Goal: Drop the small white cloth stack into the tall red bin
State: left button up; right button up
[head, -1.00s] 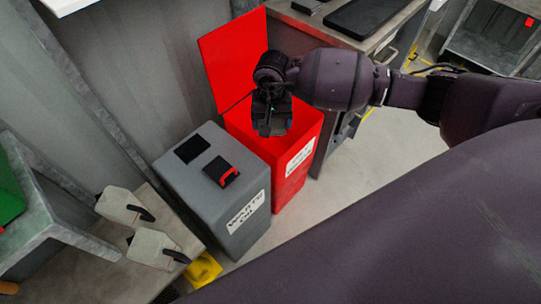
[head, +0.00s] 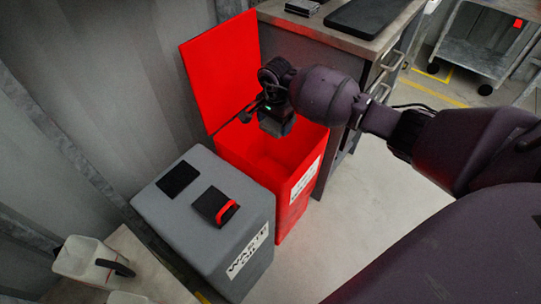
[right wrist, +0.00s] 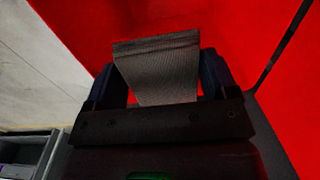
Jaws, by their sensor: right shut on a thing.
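The tall red bin (head: 287,180) stands in the middle of the head view, its red lid (head: 222,75) raised at the back left. My right gripper (head: 275,128) is over the bin's open mouth. In the right wrist view the jaws are shut on the cloth stack (right wrist: 160,68), which looks grey in the shade and hangs between the two dark fingers. Red bin walls surround it in that view. In the head view the cloth is hidden by the gripper. My left gripper is not in view.
A grey waste oil bin (head: 195,225) with a red handle stands directly left of the red bin. A workbench (head: 330,32) with a dark flat object is behind it on the right. White jugs (head: 85,258) sit at the lower left. The floor to the right is clear.

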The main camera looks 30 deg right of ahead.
notch_tip(320, 180, down, 4)
jog(key=shift+s+a+r+b, duration=0.1)
jog(key=shift+r+b, duration=0.05)
jog(key=shift+b, duration=0.4)
jog(key=shift+f, duration=0.35)
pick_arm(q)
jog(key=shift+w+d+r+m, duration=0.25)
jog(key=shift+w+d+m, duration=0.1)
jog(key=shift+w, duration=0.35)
pick_arm(e)
jog(key=o, duration=0.9)
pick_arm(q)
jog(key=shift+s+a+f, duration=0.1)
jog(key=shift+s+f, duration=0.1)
